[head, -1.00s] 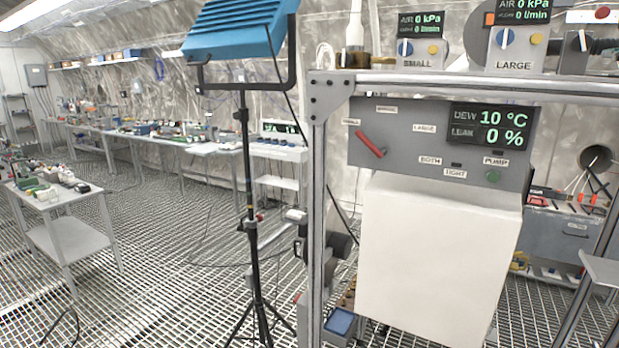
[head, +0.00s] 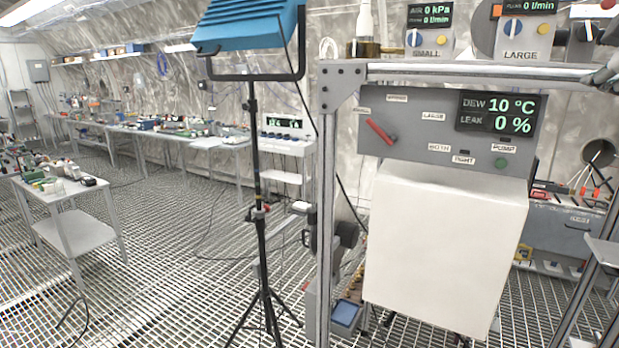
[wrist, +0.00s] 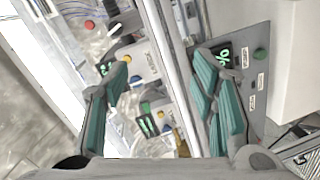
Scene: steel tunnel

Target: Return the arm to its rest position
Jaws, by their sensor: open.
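My gripper (wrist: 163,68) shows in the wrist view with its two teal-padded fingers spread apart. I see nothing held between them. Beyond the fingers are a metal rail (wrist: 172,60) and small panels with green digits, tilted in this view. In the head view only a grey piece at the right edge, by the end of the frame's top bar, may be part of my arm; I cannot tell. The rest of the arm is out of view.
A metal frame (head: 326,200) carries a grey console (head: 400,140) with a red lever, above a white box (head: 440,255). A blue lamp (head: 248,30) stands on a tripod (head: 262,235) to its left. A side table (head: 75,232) is at far left; open grated floor lies between.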

